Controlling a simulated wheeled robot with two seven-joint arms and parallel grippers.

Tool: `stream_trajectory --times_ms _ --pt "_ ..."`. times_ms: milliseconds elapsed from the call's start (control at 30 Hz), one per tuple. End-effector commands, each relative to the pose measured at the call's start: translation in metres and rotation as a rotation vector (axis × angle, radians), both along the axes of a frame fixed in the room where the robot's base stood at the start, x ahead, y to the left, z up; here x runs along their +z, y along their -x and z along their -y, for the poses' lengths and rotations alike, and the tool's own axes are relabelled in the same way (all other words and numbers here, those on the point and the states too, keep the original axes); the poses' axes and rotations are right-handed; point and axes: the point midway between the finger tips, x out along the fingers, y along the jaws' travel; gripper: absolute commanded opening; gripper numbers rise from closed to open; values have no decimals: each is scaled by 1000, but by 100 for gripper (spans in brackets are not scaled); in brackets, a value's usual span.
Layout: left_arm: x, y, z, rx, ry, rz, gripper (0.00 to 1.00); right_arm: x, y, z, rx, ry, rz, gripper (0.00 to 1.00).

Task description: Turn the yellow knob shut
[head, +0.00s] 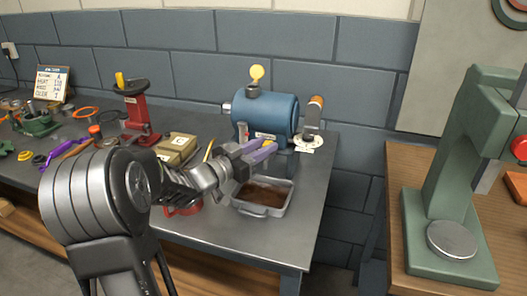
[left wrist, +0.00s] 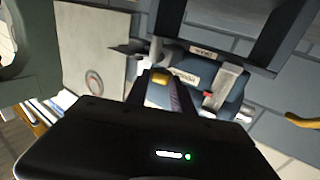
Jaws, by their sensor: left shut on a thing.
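A blue cylindrical casing (head: 270,115) stands at the back of the grey workbench, and its body also shows in the left wrist view (left wrist: 226,88). My left gripper (head: 268,148) reaches in from the left, low at the casing's front. It is shut on a small yellow knob (head: 271,143), which shows between the fingers in the left wrist view (left wrist: 162,76). The fingers hide most of the knob, so its turn angle cannot be told. A round yellow piece (head: 257,72) stands upright on top of the casing. My right gripper is in neither view.
A grey metal tray (head: 263,213) with a brown bottom sits below my left gripper. A red stand (head: 140,110), a tan box (head: 177,149) and several small parts lie to the left. A green press (head: 450,180) stands on a separate wooden table at right. The bench's front right is clear.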

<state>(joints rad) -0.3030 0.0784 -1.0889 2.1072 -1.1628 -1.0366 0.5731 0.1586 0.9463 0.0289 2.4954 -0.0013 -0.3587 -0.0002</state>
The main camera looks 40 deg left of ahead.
Motion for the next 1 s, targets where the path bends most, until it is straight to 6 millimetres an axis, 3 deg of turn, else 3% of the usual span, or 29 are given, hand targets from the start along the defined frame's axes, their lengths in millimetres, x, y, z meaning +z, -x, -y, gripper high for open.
stream_trajectory --times_ms 400,933,967,1000 --pt "-6 -1 -4 -162 0 -7 0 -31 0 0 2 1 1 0" --pt "-3 -1 -3 -197 3 -8 0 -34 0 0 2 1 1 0" --pt "-3 -1 -3 -197 3 -8 30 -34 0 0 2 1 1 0" --pt "-3 -1 -3 -196 3 -8 33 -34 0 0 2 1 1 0"
